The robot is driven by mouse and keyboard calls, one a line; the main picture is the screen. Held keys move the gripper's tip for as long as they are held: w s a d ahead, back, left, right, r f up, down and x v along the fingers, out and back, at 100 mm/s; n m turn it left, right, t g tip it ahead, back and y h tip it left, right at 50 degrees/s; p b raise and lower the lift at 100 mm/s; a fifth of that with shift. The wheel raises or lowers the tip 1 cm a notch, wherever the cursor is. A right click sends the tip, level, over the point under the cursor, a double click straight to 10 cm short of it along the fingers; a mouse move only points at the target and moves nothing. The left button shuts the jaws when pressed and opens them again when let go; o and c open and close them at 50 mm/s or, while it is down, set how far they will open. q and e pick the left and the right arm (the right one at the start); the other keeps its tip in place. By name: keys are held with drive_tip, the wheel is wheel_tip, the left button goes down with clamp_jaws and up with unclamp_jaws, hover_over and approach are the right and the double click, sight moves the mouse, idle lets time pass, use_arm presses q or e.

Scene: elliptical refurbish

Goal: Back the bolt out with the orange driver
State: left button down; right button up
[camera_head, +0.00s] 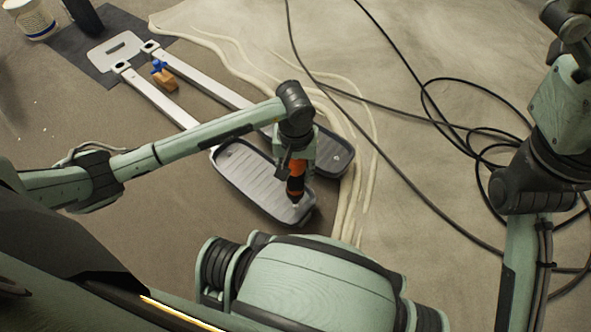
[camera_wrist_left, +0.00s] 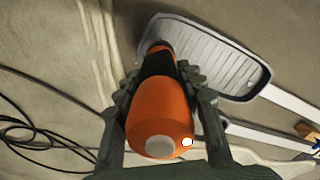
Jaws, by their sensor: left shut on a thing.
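My left gripper (camera_head: 297,165) is shut on the orange driver (camera_head: 295,184), which has black bands. The driver points down at the near end of a grey ribbed foot pedal (camera_head: 250,182). In the left wrist view the driver (camera_wrist_left: 160,110) sits between both fingers, and its far end is over the end of the pedal (camera_wrist_left: 215,55). I cannot see the bolt; the driver and gripper hide that spot, so I cannot tell whether the tip touches it. My right arm shows at the right edge of the head view, but its gripper is out of sight.
A second dark pedal (camera_head: 335,158) lies beside the first. Two pale rails (camera_head: 160,102) run to a plate with a handle slot. A blue clamp (camera_head: 158,66) and an orange-brown block (camera_head: 165,80) lie between them. Black cables (camera_head: 465,130) loop at right. A white tub (camera_head: 30,18) stands far left.

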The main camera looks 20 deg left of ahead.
use_arm(q)
drive_tip(key=shift+f+b, duration=0.5)
drive_tip(key=shift+f, duration=0.1)
idle(1.1)
drive_tip(key=shift+r, duration=0.25)
idle(1.4)
drive_tip(key=shift+f, duration=0.15)
idle(3.4)
